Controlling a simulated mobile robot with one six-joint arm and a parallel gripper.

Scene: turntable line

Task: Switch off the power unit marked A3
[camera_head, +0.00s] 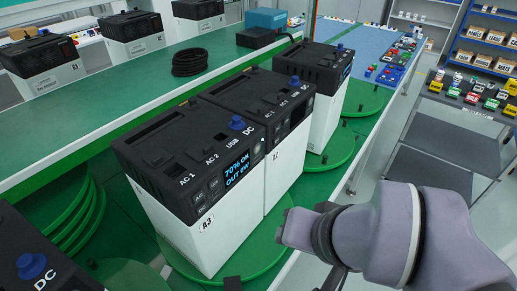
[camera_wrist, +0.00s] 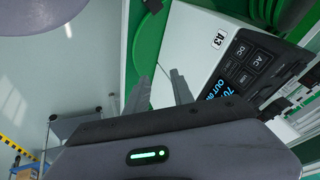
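The power unit marked A3 (camera_head: 185,222) stands upright on a green turntable (camera_head: 259,264), white below with a black top. Its small display (camera_head: 238,167) is lit blue and reads "70% OK" over a line starting "OUT". Dark buttons (camera_head: 206,190) sit on the black front beside the display. In the wrist view the unit (camera_wrist: 185,50) appears turned on its side, with the A3 label, the lit display (camera_wrist: 216,84) and AC and USB buttons (camera_wrist: 252,62). My gripper (camera_wrist: 160,92) has its two fingers apart, empty, near the unit's white lower side. The head view mostly hides it behind my arm.
A second unit marked A2 (camera_head: 286,165) stands tight against A3, and another (camera_head: 325,118) stands farther back. Another unit (camera_head: 35,262) is at the lower left corner. A green shelf (camera_head: 120,112) with a black cable coil (camera_head: 189,62) runs behind.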

